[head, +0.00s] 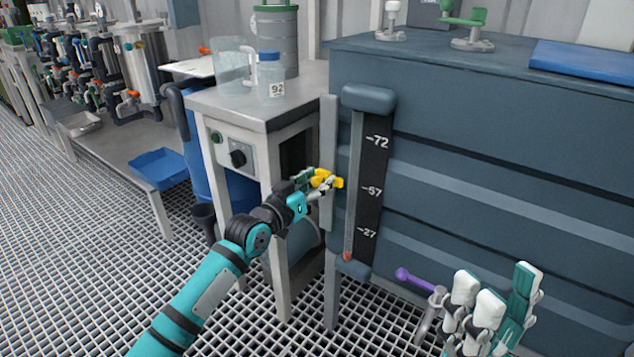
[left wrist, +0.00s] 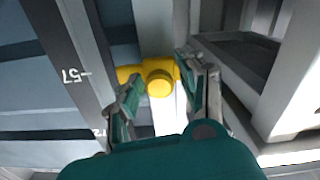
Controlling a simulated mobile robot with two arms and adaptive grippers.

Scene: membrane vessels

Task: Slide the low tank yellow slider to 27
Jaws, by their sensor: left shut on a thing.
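The yellow slider (head: 323,178) sits on a grey vertical rail (head: 328,130) at the left edge of the low tank (head: 480,130). A dark scale (head: 370,165) beside it reads 72, 57 and 27 from top to bottom. The slider is near the height of the 57 mark. My left gripper (head: 318,186) is shut on the slider. In the left wrist view the round yellow knob (left wrist: 159,82) lies between its fingers, with the 57 mark upside down to the left. My right gripper (head: 497,300) is at the lower right, open and empty, away from the rail.
A grey stand (head: 258,112) with bottles on top is close left of the rail. A purple-handled valve (head: 414,279) juts out below the tank, near my right gripper. Grating floor lies in front. A blue tray (head: 158,168) is further left.

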